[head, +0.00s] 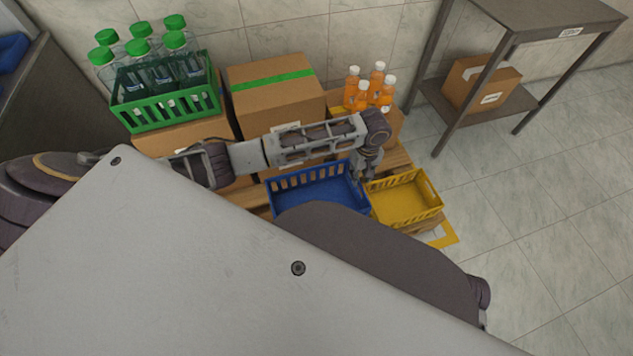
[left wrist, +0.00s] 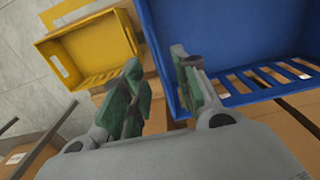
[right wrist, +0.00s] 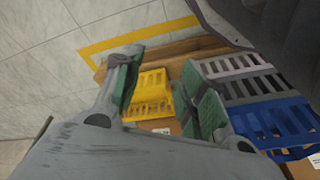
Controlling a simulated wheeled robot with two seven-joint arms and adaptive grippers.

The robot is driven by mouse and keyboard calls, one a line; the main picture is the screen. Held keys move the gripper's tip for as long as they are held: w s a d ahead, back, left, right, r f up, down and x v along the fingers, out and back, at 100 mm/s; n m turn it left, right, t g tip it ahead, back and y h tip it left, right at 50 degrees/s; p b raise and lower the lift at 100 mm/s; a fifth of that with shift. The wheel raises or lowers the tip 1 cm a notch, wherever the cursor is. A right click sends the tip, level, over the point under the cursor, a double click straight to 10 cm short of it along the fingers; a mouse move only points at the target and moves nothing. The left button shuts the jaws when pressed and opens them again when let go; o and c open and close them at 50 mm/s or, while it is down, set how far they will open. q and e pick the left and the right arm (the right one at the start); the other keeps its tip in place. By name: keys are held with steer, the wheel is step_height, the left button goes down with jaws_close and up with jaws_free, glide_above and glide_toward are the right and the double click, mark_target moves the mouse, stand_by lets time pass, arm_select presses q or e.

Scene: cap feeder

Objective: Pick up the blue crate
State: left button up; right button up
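The blue crate (head: 318,207) sits on the wooden pallet in the head view, with a slatted back wall and a bare floor. It fills the upper right of the left wrist view (left wrist: 235,40). My left gripper (head: 366,172) is at the crate's right end, beside the yellow crate. In the left wrist view its fingers (left wrist: 160,88) are apart, seemingly one on either side of the blue end wall; contact cannot be told. My right gripper (right wrist: 158,88) is open and empty above the crates; the blue crate's slatted side (right wrist: 272,122) shows to its right. My body hides the right gripper in the head view.
A yellow crate (head: 403,200) adjoins the blue one on the right. Behind stand cardboard boxes (head: 272,90), a green crate (head: 172,114) of green-capped bottles and several orange bottles (head: 364,95). A grey table (head: 545,14) stands back right. Floor at right is clear.

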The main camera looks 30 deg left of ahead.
arm_select(q)
steer(key=shift+f, duration=0.45)
steer(key=shift+f+b, duration=0.3)
steer(key=shift+b, duration=0.15)
steer(key=shift+w+d+f+b, duration=0.1)
steer(key=shift+f+b, duration=0.3)
steer(key=shift+f, duration=0.65)
steer(key=shift+f+b, duration=0.45)
steer(key=shift+f, duration=0.35)
arm_select(e)
steer(key=r, duration=0.3)
steer(key=shift+w+a+r+t, duration=0.1)
steer(key=shift+a+r+t, duration=0.2)
steer(key=shift+r+t, duration=0.1)
steer(key=shift+f, duration=0.1)
